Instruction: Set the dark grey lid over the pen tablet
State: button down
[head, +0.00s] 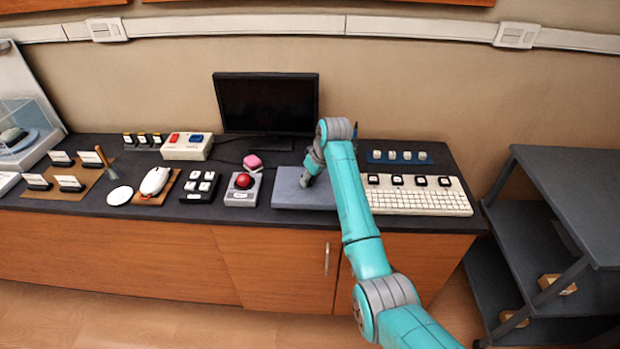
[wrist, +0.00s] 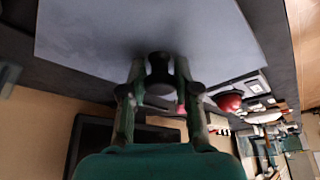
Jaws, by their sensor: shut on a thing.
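The dark grey lid (head: 290,199) is a flat, square-cornered slab at the middle of the counter in the head view. In the wrist view the lid (wrist: 80,35) fills much of the top, with a dark round knob (wrist: 159,72) on it. My gripper (head: 307,181) is over the lid, and in the wrist view my gripper (wrist: 158,85) is shut on the knob. I cannot see the pen tablet; the lid and my arm hide what is below and behind them. I cannot tell whether the lid rests on something or hangs just above the counter.
A white keyboard (head: 420,198) is to the right. A black monitor (head: 267,103) stands behind. The counter's front edge (head: 260,219) is close.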

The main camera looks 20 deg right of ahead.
jog(key=shift+f, duration=0.95)
dwell(1.1)
jog(key=shift+c, duration=1.4)
grip_release()
jog(key=shift+r, duration=0.1)
jog(key=shift+r, duration=3.45)
